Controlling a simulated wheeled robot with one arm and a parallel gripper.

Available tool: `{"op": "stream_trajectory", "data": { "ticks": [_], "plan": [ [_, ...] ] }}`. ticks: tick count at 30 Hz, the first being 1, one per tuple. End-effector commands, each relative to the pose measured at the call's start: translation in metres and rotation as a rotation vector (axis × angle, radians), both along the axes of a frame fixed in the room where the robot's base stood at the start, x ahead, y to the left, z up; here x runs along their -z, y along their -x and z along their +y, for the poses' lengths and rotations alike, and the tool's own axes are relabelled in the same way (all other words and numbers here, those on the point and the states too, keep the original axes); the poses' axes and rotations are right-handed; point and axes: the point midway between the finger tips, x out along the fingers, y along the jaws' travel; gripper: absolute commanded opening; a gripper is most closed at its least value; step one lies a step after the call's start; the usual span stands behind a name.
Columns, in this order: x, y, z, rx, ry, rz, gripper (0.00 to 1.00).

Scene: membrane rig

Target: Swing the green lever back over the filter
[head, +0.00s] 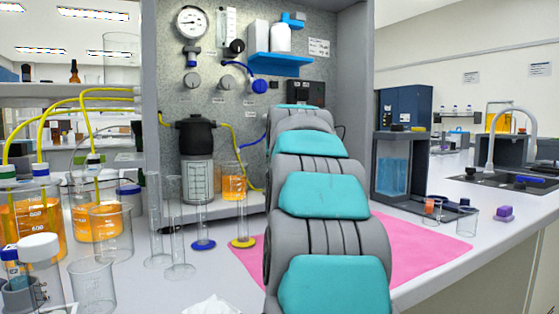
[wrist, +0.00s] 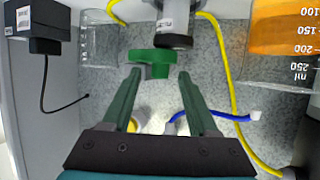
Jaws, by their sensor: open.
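In the wrist view the green lever (wrist: 150,62) shows as a thick green piece with a rounded right end, just beyond my fingertips. My gripper (wrist: 160,78) is open, with two dark green fingers apart and nothing held between them. The left fingertip overlaps the lever's left part in the picture; I cannot tell whether they touch. A black and grey cylindrical fitting (wrist: 177,22) with a label sits right beside the lever; I cannot tell whether it is the filter. In the head view my arm hides my gripper and the lever.
The wrist view appears upside down. A beaker of orange liquid (wrist: 283,38), a yellow tube (wrist: 228,75) and a blue tube (wrist: 205,116) are close by. In the head view, a black-topped vessel (head: 196,155) and glass cylinders (head: 175,230) stand left of my arm. The pink mat (head: 425,243) is mostly clear.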

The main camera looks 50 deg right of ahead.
Motion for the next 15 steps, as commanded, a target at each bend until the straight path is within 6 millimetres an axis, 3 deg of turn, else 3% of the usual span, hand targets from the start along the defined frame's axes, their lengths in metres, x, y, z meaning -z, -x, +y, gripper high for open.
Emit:
{"op": "stream_trajectory", "data": {
  "ticks": [15],
  "plan": [
    [-0.025, 0.048, 0.041, -0.001, -0.001, -0.001, 0.6]
  ]
}}
